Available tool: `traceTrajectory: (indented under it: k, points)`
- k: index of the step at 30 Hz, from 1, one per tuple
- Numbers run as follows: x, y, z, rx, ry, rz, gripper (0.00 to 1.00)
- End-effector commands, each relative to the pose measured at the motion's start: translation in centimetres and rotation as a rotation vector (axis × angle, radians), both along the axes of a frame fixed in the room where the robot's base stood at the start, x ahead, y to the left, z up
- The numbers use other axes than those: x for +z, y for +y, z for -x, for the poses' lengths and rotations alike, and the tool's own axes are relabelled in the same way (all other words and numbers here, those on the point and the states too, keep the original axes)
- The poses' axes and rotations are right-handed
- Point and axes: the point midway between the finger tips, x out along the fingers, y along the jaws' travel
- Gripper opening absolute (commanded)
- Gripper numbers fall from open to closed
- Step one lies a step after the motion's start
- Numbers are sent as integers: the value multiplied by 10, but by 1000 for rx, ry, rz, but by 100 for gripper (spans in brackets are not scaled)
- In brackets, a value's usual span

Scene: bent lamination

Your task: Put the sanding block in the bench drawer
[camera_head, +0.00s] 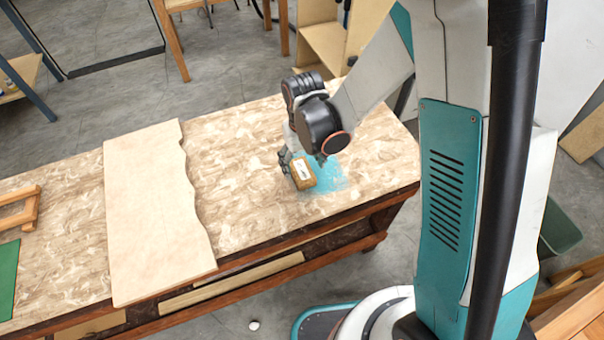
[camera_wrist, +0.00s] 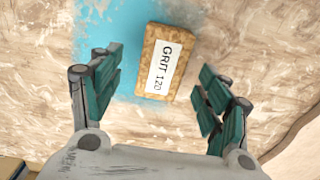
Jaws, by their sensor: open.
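The sanding block (camera_head: 303,174) is a small brown block on the bench top, beside a light blue patch. In the wrist view the block (camera_wrist: 152,78) carries a white label reading "GRIT 120". My gripper (camera_head: 290,157) is at the block in the head view. In the wrist view my gripper (camera_wrist: 160,95) is open, with one finger on each side of the block and gaps between. The block lies mostly ahead of the fingertips. The bench (camera_head: 240,225) has openings along its front below the top. I cannot tell from this angle which is a drawer or whether it is open.
A pale wavy-edged board (camera_head: 155,215) lies across the bench left of the block. A green mat (camera_head: 8,280) and a wooden frame (camera_head: 20,210) are at the far left. The bench top between board and block is clear.

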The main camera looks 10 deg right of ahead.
Motion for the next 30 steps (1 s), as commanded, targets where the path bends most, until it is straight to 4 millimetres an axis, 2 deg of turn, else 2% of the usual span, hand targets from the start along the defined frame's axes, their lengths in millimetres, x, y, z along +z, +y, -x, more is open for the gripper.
traceTrajectory:
  k: [1, 6, 14, 20, 23, 24, 30]
  points:
    - [-11, 2, 0, 1, 0, 0, 70]
    - [-33, 3, 0, 0, 0, 0, 70]
    - [-35, 2, 1, 0, 0, 0, 70]
    - [-35, 2, 1, 0, 0, 0, 25]
    - [-35, 2, 1, 0, 0, 0, 22]
    - [-35, 2, 1, 0, 0, 0, 18]
    - [-34, 2, 1, 0, 0, 0, 18]
